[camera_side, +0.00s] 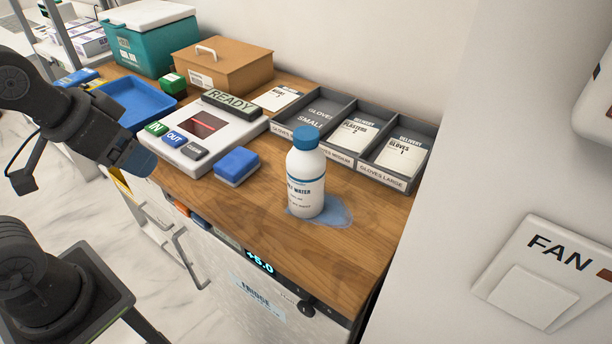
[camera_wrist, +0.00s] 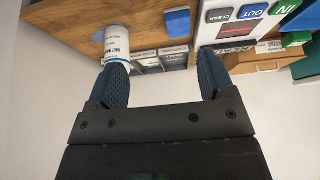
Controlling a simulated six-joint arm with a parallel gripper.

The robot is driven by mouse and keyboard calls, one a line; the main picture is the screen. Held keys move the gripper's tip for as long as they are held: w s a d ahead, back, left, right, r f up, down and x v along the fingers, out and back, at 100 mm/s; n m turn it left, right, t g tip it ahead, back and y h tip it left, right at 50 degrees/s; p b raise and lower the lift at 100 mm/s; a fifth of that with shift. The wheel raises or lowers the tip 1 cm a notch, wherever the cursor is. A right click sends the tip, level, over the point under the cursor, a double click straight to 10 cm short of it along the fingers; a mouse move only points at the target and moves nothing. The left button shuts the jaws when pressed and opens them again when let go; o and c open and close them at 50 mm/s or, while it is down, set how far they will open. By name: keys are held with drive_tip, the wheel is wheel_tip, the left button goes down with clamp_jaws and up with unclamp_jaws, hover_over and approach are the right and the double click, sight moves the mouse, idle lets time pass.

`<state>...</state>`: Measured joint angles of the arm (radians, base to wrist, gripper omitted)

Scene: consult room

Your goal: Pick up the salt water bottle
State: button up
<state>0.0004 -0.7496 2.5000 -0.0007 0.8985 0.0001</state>
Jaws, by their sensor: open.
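The salt water bottle (camera_side: 306,186) is white with a blue cap and stands upright on the wooden counter (camera_side: 255,205). A pale blue puddle (camera_side: 338,212) lies around its base. In the wrist view, which shows the counter upside down, the bottle (camera_wrist: 118,42) appears beyond the left fingertip, and that finger hides its cap end. My gripper (camera_wrist: 162,61) is open, with nothing between its two blue-grey fingers. In the side view my arm's end is at the left, well apart from the bottle; its fingers are not clear there.
Behind the bottle is a grey divided glove tray (camera_side: 283,127). To its left are a blue block (camera_side: 237,165) and a white device (camera_side: 212,133) with IN, OUT and CLEAR buttons. A blue tray (camera_side: 138,103) and brown box (camera_side: 222,70) stand farther back. A wall rises at the right.

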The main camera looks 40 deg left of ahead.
drive_tip(key=w+d+t+h, duration=0.4)
drive_tip(key=w+d+t, duration=0.3)
drive_tip(key=w+d, duration=0.75)
drive_tip(key=n+t+y, duration=0.3)
drive_tip(key=t+y, duration=0.2)
drive_tip(key=y, duration=0.3)
approach(310, 128)
drive_tip(key=x, duration=1)
drive_tip(key=shift+f, duration=0.15)
clamp_jaws()
